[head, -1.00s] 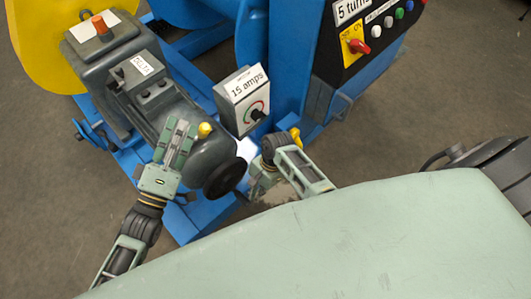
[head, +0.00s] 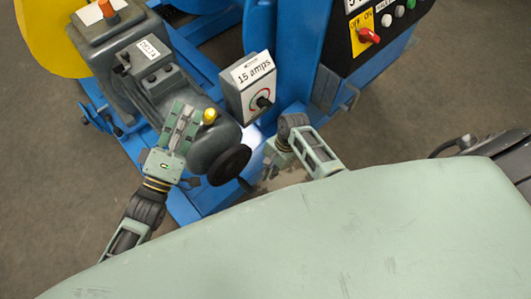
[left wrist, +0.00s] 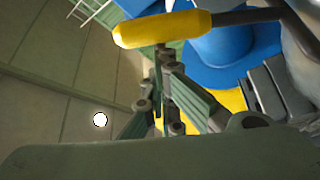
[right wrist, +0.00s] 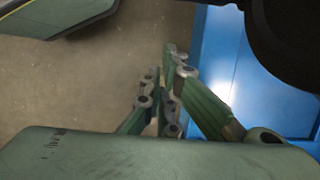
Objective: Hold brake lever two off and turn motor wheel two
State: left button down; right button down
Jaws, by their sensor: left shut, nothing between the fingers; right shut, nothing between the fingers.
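The brake lever's yellow handle (head: 209,116) stands over the grey motor beside my left gripper (head: 184,108). In the left wrist view the yellow handle (left wrist: 162,29) lies across the top, just beyond the shut fingertips (left wrist: 163,52); I cannot tell whether they touch. The black motor wheel (head: 229,166) is at the motor's near end. It also fills the upper right corner of the right wrist view (right wrist: 288,40). My right gripper is shut and empty there (right wrist: 170,50), left of the wheel and apart from it in the picture. In the head view its fingers are largely hidden.
The grey motor (head: 160,85) sits on a blue frame (head: 190,207). A "15 amps" box (head: 247,88) stands right of it, near my right arm. A control panel (head: 375,30) with a red switch is at the upper right. Bare floor (head: 440,90) lies right.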

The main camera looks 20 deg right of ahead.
jog(key=v, duration=0.9)
jog(key=shift+r, duration=0.3)
dwell(0.6)
jog(key=s+a+r+t+h, duration=0.1)
jog(key=a+r+h, duration=0.2)
jog(key=r+h, duration=0.1)
jog(key=shift+a+r, duration=0.4)
jog(key=s+a+f, duration=0.1)
jog(key=a+f, duration=0.2)
jog(key=f, duration=0.8)
jog(key=shift+a, duration=0.15)
